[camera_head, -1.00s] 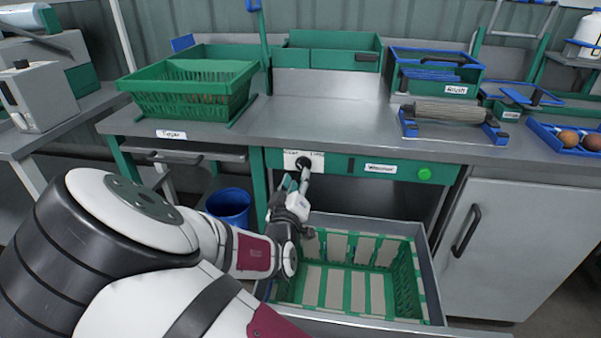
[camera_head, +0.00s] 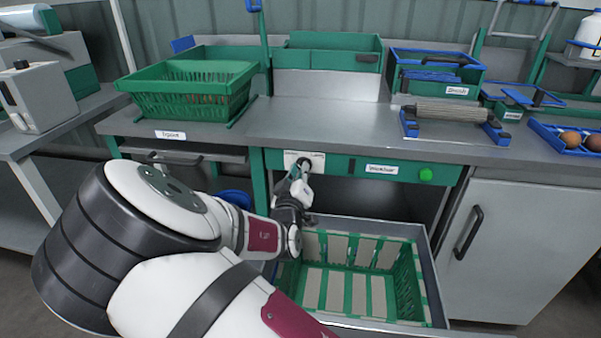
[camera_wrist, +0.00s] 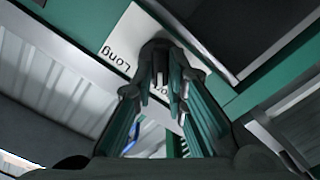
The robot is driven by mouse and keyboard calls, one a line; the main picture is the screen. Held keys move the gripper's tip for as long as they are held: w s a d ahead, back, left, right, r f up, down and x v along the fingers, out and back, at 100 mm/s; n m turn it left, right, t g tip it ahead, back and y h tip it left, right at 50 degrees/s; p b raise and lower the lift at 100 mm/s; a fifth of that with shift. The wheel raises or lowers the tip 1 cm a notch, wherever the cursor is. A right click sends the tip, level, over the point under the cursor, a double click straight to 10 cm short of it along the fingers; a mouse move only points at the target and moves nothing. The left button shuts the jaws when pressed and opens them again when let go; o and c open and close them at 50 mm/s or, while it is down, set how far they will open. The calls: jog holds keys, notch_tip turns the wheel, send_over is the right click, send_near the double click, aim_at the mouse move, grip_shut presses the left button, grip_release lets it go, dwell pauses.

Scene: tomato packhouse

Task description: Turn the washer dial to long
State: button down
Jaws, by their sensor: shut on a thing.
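The washer dial (camera_head: 304,163) is a dark knob on a white label plate (camera_head: 290,158) at the left of the washer's green front panel (camera_head: 345,165). My gripper (camera_head: 301,172) reaches up to it from below and is shut on it. In the wrist view my gripper's fingers (camera_wrist: 161,75) close around the dark dial (camera_wrist: 158,47), one on each side. The word "Long" shows on the label plate (camera_wrist: 122,40) left of the dial; another word is partly hidden behind the fingers. The dial's pointer direction cannot be made out.
A green button (camera_head: 426,174) and a "Washer" label (camera_head: 382,169) sit right on the panel. An open drawer holds a green slatted crate (camera_head: 402,285) below my gripper. A green basket (camera_head: 190,92) and roller stand (camera_head: 409,124) are on the worktop.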

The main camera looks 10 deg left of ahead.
jog(key=shift+m, duration=0.3)
jog(key=m+b, duration=0.6)
jog(key=m, duration=0.1)
jog(key=m+b, duration=0.6)
jog(key=m, duration=0.2)
jog(key=shift+d+f+b, duration=0.1)
jog(key=shift+d+b, duration=0.1)
jog(key=shift+b, duration=0.2)
jog(key=shift+m, duration=0.3)
jog(key=c, duration=1.6)
grip_release()
jog(key=shift+s, duration=0.1)
